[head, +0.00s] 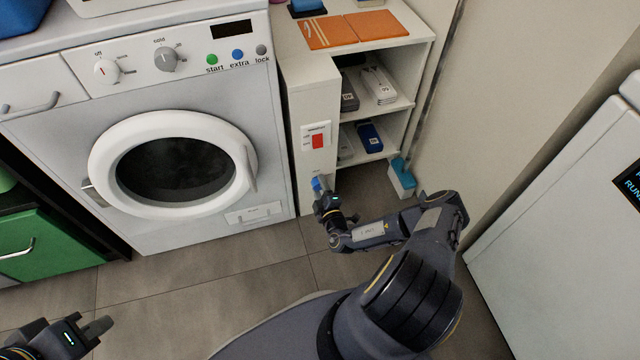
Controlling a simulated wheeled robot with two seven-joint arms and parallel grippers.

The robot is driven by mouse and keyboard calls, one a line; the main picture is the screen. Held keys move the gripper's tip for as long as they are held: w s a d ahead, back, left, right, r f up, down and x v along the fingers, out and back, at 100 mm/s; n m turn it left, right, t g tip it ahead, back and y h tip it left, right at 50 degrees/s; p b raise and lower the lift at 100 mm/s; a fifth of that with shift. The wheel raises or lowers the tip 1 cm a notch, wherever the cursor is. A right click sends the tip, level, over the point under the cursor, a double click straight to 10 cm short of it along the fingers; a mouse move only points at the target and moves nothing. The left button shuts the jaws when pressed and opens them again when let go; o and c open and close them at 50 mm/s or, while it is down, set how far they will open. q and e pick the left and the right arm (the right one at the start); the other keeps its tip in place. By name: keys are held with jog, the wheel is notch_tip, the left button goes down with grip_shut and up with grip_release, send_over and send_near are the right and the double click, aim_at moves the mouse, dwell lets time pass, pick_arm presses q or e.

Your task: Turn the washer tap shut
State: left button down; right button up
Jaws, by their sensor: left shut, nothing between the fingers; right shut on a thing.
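The washer tap is a small blue handle (317,184) low on the front of the white narrow panel to the right of the washer. My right gripper (319,190) is at the tap, shut on the blue handle, and its fingers hide part of it. The handle's exact angle is too small to tell. The white washer (275,170) stands to the left with its round door (108,150) shut. My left gripper (104,324) is at the bottom left, low over the floor, shut and empty, away from the tap.
A red switch (318,141) sits on the panel above the tap. To the right is an open shelf (385,111) with several small boxes, and a white-and-blue carton (402,178) stands below it. A white appliance (560,200) stands at the far right. The floor (200,281) before the washer is clear.

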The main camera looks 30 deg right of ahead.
jog(key=n+p, duration=0.1)
jog(key=n, duration=0.2)
jog(key=shift+p, duration=0.4)
jog(key=shift+a+n+p, duration=0.1)
jog(key=shift+n+p, duration=0.5)
jog(key=shift+n, duration=0.7)
jog(key=shift+f+n+h, duration=0.1)
jog(key=shift+n+h, duration=0.2)
jog(key=shift+h, duration=0.1)
jog(key=o, duration=1)
jog(key=shift+c, duration=0.2)
jog(key=p+v, duration=0.2)
jog(key=v, duration=0.5)
jog(key=shift+s, duration=0.4)
